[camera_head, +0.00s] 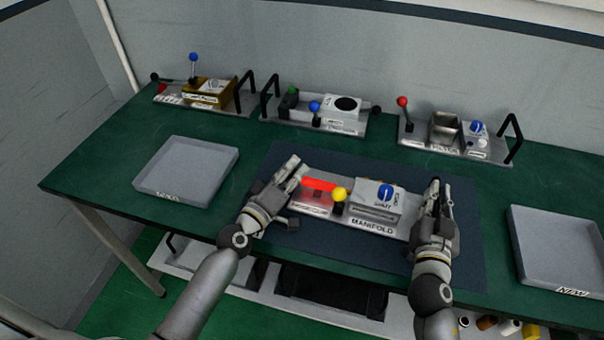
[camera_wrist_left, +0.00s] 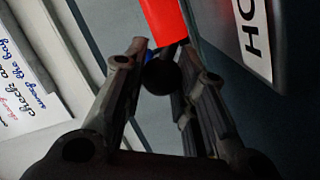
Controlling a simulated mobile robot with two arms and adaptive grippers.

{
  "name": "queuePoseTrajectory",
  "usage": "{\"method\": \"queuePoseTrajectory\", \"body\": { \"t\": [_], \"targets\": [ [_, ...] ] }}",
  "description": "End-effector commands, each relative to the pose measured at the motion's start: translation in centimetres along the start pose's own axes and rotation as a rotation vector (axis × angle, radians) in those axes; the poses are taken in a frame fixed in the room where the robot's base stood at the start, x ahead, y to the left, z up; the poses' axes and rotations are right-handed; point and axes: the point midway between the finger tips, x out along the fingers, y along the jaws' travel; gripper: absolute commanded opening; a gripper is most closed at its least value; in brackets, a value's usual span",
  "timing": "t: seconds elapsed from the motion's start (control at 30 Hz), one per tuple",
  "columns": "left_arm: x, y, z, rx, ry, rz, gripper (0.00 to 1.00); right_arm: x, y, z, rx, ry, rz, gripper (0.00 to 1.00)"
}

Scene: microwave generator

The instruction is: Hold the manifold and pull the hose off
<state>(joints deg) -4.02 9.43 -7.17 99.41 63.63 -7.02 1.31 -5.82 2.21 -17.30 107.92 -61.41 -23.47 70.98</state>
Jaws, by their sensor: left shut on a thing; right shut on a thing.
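The manifold (camera_head: 372,228) is a pale plate labelled MANIFOLD, lying on the dark mat at the table's middle. It carries a yellow knob, a box with a blue knob, and a bright red piece (camera_head: 320,184) at its left. My left gripper (camera_head: 292,168) is at the plate's left end. In the left wrist view its fingers (camera_wrist_left: 160,75) close around a dark round part, seemingly the hose end (camera_wrist_left: 160,76), against the red piece (camera_wrist_left: 165,20). My right gripper (camera_head: 437,190) is shut at the plate's right end, seemingly on its handle, which the fingers hide.
An empty grey tray (camera_head: 187,170) stands at the left, another (camera_head: 560,245), labelled NEW, at the right. Three similar units with handles and levers (camera_head: 205,92) (camera_head: 322,113) (camera_head: 455,135) line the back. Green table is free between them.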

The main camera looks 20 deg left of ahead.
Motion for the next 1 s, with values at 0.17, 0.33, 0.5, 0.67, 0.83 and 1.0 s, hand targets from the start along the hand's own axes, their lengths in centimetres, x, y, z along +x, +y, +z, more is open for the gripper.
{"method": "queuePoseTrajectory", "body": {
  "t": [0.17, 0.33, 0.5, 0.67, 0.83, 1.0],
  "targets": [
    [-0.4, -1.4, -1.6, 0.007, 0.002, -0.007, 0.00, -0.1, 0.5, 0.8, -0.004, -0.014, 0.013, 0.00],
    [-0.6, -1.8, -2.1, 0.004, 0.004, -0.008, 0.00, -0.1, 0.6, 0.8, -0.004, -0.014, 0.013, 0.00],
    [-0.6, -1.9, -2.2, 0.003, 0.006, -0.010, 0.00, -0.1, 0.6, 0.7, -0.004, -0.014, 0.014, 0.00],
    [-0.6, -2.0, -2.3, 0.004, 0.007, -0.011, 0.31, -0.1, 0.7, 0.7, -0.005, -0.014, 0.015, 0.00],
    [-0.6, -1.9, -2.2, 0.003, 0.006, -0.009, 0.37, -0.1, 0.7, 0.7, -0.005, -0.014, 0.015, 0.00],
    [-0.7, -1.8, -2.1, 0.003, 0.004, -0.007, 0.37, -0.1, 0.6, 0.7, -0.005, -0.014, 0.014, 0.00]
  ]
}}
